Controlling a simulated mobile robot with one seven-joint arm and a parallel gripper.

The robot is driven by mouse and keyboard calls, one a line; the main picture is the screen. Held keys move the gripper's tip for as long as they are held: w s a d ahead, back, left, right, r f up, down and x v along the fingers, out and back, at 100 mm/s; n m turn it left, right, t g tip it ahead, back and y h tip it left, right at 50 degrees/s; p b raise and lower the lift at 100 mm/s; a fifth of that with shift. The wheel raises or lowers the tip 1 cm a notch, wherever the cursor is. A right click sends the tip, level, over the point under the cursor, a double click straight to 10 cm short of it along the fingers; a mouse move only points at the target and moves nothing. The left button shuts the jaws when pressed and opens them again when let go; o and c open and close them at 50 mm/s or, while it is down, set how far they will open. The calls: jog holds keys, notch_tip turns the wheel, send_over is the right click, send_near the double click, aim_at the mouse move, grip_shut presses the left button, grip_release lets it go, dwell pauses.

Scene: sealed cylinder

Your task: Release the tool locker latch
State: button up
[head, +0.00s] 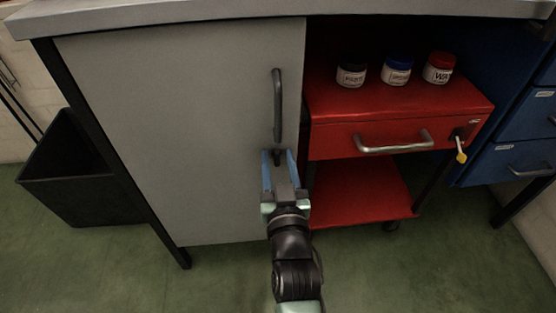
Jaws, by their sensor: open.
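The tool locker (180,130) is a grey cabinet with a flat door, closed, below a worktop. A dark vertical bar handle (277,105) is on the door's right side. Just below the handle a small dark piece (277,157), which may be the latch, shows between my fingers. My gripper (278,156) is open, with blue-sided fingers pointing at the door just under the handle. The gripper partly hides the small dark piece, and I cannot tell whether the fingers touch it.
A red cart (335,140) with a drawer, silver handle and key stands right of the door. Several labelled jars (397,70) sit on it. Blue drawers (515,150) are at far right. A black bin (80,175) stands at left. The green floor (420,275) in front is clear.

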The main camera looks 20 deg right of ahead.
jog(key=p+v, duration=0.4)
jog(key=v, duration=0.9)
dwell(0.4)
